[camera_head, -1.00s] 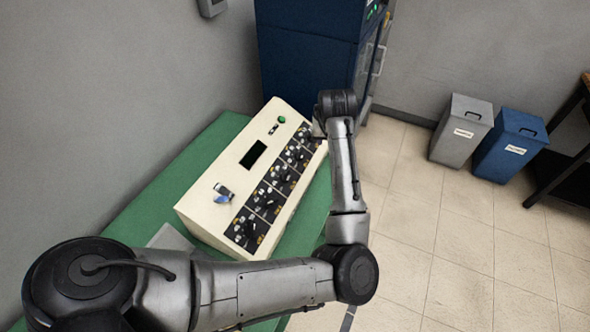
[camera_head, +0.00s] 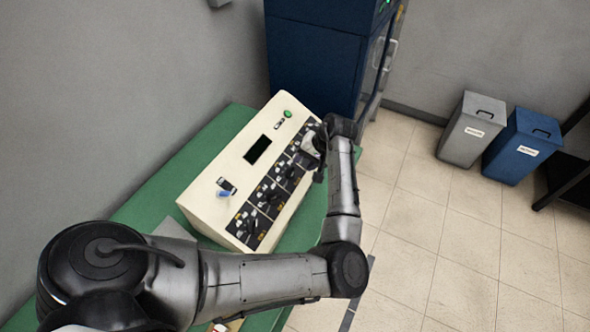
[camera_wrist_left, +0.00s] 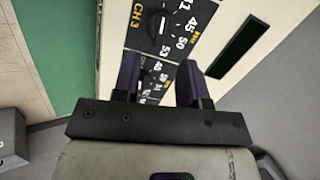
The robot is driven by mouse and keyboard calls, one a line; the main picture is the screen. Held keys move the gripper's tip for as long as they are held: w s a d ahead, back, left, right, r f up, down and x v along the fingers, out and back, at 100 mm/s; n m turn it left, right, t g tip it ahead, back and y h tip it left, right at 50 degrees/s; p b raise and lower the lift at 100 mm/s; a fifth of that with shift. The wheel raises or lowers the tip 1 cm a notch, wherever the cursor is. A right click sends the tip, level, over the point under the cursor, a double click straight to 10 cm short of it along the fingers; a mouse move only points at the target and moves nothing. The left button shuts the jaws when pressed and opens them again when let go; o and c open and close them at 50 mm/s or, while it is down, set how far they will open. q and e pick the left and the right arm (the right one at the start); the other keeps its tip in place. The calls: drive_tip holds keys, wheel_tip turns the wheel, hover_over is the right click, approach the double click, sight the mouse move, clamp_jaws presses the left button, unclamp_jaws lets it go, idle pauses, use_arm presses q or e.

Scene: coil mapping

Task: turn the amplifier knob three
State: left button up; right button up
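The amplifier (camera_head: 225,180) is a cream box with a sloped front, on a green-topped bench. It has a row of black panels with dark knobs. In the left wrist view, a panel marked CH 3 (camera_wrist_left: 138,14) has a black knob (camera_wrist_left: 155,27) with a number scale, beyond my fingertips. My left gripper (camera_head: 310,148) is over the far part of the panel row and hides some knobs there. In the left wrist view its two fingers (camera_wrist_left: 158,72) are apart, with part of another numbered panel showing between them. Contact with that panel cannot be told. My right gripper is out of view.
The amplifier has a dark display (camera_head: 257,149), a green button (camera_head: 288,113) and a small switch with a blue part (camera_head: 225,190). A blue cabinet (camera_head: 315,60) stands behind the bench. A grey bin (camera_head: 466,132) and a blue bin (camera_head: 515,150) stand on open tiled floor at right.

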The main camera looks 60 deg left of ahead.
sight(294, 170)
use_arm(q)
drive_tip(key=x, duration=0.6)
drive_tip(key=shift+f, duration=0.25)
clamp_jaws()
